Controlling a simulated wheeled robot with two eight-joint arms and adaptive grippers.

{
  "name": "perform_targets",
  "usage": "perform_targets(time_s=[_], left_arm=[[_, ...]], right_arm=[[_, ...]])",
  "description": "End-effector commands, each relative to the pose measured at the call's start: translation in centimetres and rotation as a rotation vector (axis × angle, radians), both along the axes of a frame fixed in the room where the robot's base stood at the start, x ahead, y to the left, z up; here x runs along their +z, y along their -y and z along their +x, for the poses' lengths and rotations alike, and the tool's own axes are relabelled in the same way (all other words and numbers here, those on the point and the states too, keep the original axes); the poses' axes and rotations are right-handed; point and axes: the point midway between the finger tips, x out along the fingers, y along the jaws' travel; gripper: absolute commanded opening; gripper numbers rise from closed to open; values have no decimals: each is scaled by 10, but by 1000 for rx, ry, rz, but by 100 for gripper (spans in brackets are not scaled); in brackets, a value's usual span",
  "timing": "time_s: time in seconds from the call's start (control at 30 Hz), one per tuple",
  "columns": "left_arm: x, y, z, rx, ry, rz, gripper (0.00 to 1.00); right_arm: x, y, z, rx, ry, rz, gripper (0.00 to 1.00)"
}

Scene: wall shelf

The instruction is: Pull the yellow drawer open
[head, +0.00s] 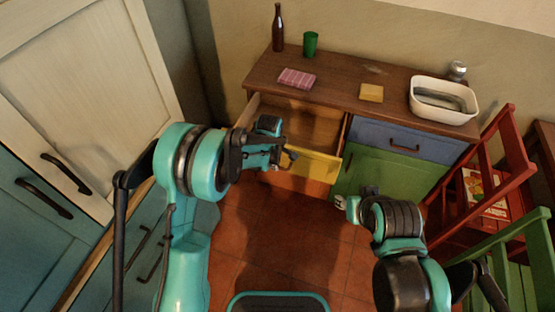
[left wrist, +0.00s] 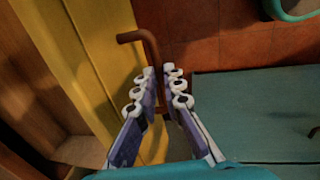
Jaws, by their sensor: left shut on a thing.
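The yellow drawer (head: 318,166) is pulled out of the left side of the wooden cabinet, and its bare inside shows behind the front. Its front also fills the left part of the left wrist view (left wrist: 88,55). My left gripper (head: 284,157) is at the drawer front. In the left wrist view its fingers (left wrist: 160,88) are on either side of the brown bar handle (left wrist: 150,44), shut on it. The handle's far end sticks out past the fingertips. My right gripper (head: 343,202) hangs in front of the green door, away from the drawer; its jaw gap is unclear.
A bottle (head: 278,28), a green cup (head: 310,44), a pink item (head: 297,78), a yellow item (head: 371,93) and a white basin (head: 443,116) stand on the cabinet top. A red chair (head: 512,150) and green chair (head: 535,245) are at right. Tiled floor in front is clear.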

Motion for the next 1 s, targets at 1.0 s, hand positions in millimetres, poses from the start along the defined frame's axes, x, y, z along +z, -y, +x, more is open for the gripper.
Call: perform_targets(time_s=[1.0], left_arm=[[18,-3,-11,0,-1,0,31]], right_arm=[[-1,0,0,0,0,0,40]])
